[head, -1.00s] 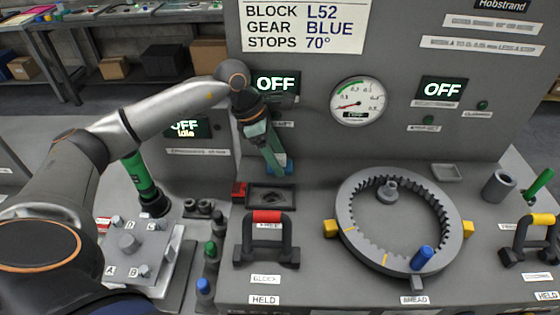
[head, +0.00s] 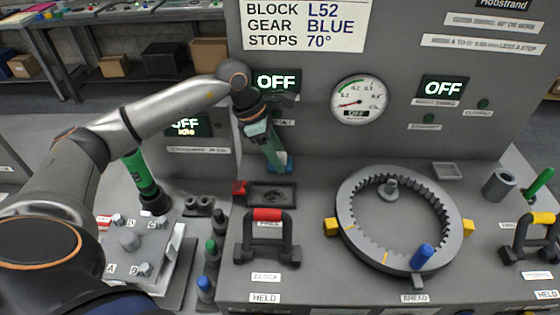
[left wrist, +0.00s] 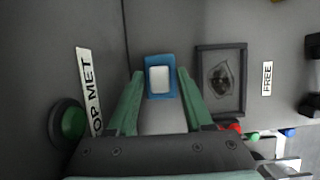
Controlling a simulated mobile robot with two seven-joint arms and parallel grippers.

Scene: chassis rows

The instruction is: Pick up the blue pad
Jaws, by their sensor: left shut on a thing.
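The blue pad (head: 288,163) is at the back of the grey bench, by the upright panel. In the left wrist view the blue pad (left wrist: 151,92) is a blue square with a pale raised middle, between the fingertips. My left gripper (head: 279,166) has green fingers and points down at it. In the left wrist view my left gripper (left wrist: 160,82) is shut on the pad's sides. I cannot tell whether the pad touches the bench. My right gripper is not in view.
A dark framed recess (head: 271,194) lies just in front of the pad. A red-topped handle (head: 267,217) stands nearer. A large toothed ring (head: 352,229) with a blue peg (head: 421,257) fills the right. A gauge (head: 358,98) sits on the panel behind.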

